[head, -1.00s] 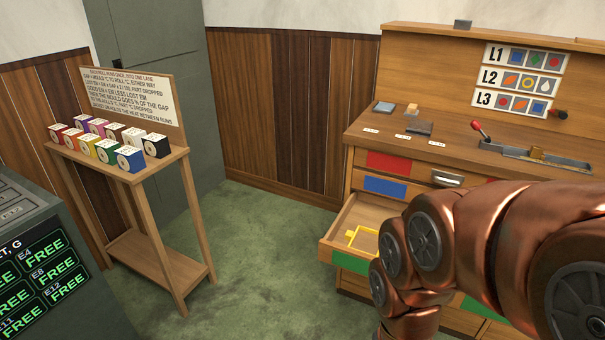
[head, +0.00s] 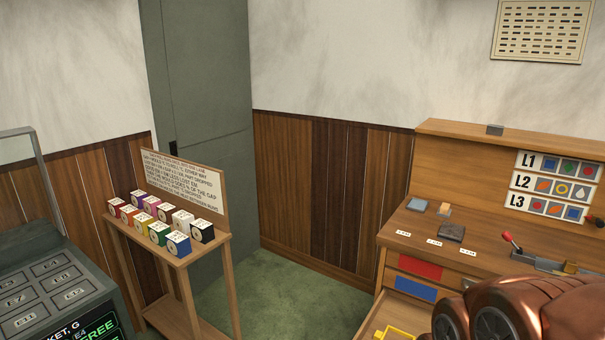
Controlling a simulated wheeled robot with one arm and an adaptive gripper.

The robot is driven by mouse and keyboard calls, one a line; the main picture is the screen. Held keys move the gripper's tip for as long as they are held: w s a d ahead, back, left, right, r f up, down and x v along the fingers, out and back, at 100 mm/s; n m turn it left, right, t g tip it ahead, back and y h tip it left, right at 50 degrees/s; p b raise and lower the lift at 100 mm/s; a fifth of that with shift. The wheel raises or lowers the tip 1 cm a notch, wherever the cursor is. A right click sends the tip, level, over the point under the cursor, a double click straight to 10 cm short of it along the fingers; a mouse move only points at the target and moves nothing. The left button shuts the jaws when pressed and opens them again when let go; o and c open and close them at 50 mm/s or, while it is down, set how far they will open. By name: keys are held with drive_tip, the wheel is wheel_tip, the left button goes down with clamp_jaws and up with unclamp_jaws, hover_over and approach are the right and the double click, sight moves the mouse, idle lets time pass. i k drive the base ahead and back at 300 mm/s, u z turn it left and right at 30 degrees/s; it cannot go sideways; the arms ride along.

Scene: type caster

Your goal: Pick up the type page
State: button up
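No thing in the head view is clearly marked as the type page. Three small pieces lie on the wooden bench top (head: 400,228) at the right: a flat blue-grey block (head: 417,204), a small tan block (head: 444,209) and a dark brownish-grey slab (head: 451,232). A yellow frame (head: 394,333) shows in the open drawer (head: 408,309) below, cut off by the picture's bottom edge. My copper-coloured arm fills the lower right corner and hides part of the bench. My gripper is out of view.
A grey cabinet (head: 45,270) stands at the lower left. A red-knobbed lever (head: 507,237) is on the bench. Green floor (head: 275,300) is clear between stand and bench.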

sight(450, 232)
drive_tip(key=u, duration=3.15)
drive_tip(key=k, duration=1.3)
drive_tip(key=z, duration=1.45)
